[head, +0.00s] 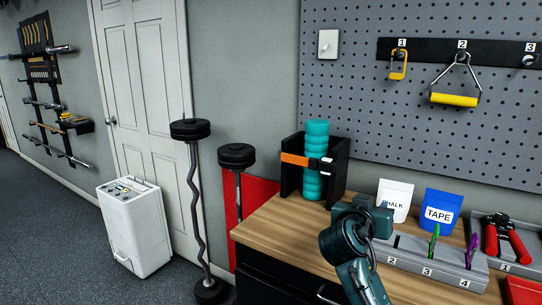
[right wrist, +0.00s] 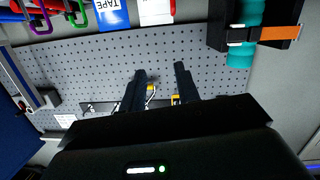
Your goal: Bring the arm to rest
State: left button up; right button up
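My right arm reaches up from the bottom of the head view, and its dark teal right gripper (head: 366,216) is above the wooden workbench (head: 272,232), in front of the chalk pouch. The head view does not show the fingers clearly. In the right wrist view the two dark fingers of the right gripper (right wrist: 160,70) stand apart with nothing held between them. The pegboard (right wrist: 85,72) shows behind them, in an upside-down picture. My left gripper is in neither view.
A teal roller (head: 315,172) stands strapped in a black holder left of the gripper. A yellow handle (head: 454,99) hangs above.

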jog(key=s+a+f+n+g+y+p, duration=0.1)
jog(key=s+a+f+n+y, duration=0.25)
jog(key=f, duration=0.75)
jog(key=s+a+f+n+y, duration=0.1)
jog(key=s+f+n+y, duration=0.25)
jog(key=s+f, duration=0.55)
jog(key=s+a+f+y, duration=0.1)
jog(key=s+f+y, duration=0.1)
jog(key=s+f, duration=0.3)
jog(key=s+a+f+n+g+y+p, duration=0.1)
jog(key=s+f+y, duration=0.2)
jog(key=s, duration=1)
notch_tip(320, 180, down, 2)
jog(key=shift+s+a+f+g, duration=0.25)
jog(key=shift+a+g, duration=0.05)
jog(key=shift+a, duration=0.1)
jog(key=shift+d, duration=0.1)
